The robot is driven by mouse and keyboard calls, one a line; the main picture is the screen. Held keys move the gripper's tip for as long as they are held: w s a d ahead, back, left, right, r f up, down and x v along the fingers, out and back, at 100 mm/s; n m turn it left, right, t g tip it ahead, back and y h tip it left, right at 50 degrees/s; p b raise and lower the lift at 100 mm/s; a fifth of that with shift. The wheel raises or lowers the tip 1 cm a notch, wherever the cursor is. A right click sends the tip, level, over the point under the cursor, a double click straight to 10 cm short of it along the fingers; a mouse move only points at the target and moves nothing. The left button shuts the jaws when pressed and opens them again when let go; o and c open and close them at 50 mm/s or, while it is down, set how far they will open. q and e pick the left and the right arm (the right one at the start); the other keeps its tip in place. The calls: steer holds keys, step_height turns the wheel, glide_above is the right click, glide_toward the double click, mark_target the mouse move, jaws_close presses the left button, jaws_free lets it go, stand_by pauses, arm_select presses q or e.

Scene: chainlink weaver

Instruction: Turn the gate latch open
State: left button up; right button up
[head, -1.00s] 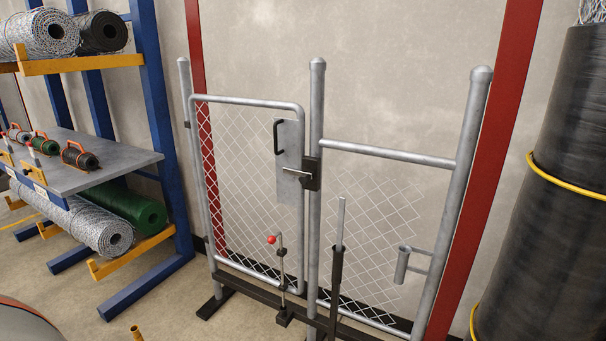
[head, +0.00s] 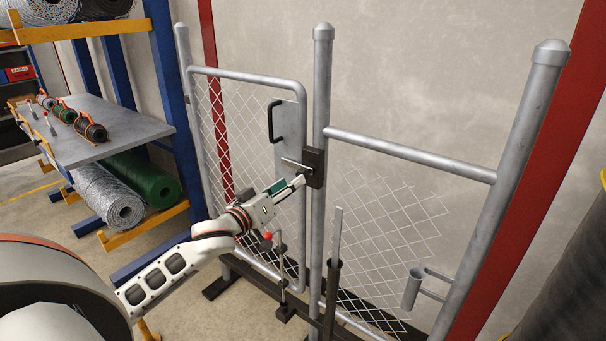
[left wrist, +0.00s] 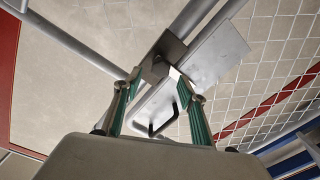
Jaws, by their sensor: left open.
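The gate latch is a dark box (head: 315,168) on the middle post, with a silver lever (head: 295,164) reaching left over the gate's metal plate. The lever lies roughly level. My left gripper (head: 300,181) is open, its fingertips just below and in front of the latch. In the left wrist view, my left gripper's green-padded fingers (left wrist: 156,82) stand apart with the dark latch box (left wrist: 168,48) beyond the tips. The lever is partly hidden near the right fingertip, and I cannot tell whether it touches. The gate (head: 250,76) looks closed. My right gripper is not in view.
A black pull handle (head: 271,121) is on the gate plate. A red-knobbed rod (head: 266,236) stands below my left arm. An upright rod (head: 336,235) and short tube holder (head: 412,288) stand right of it. A shelf rack (head: 160,80) is at left.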

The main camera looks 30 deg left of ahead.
arm_select(q)
steer(key=shift+w+d, duration=0.1)
steer(key=shift+w, duration=3.1)
jaws_close()
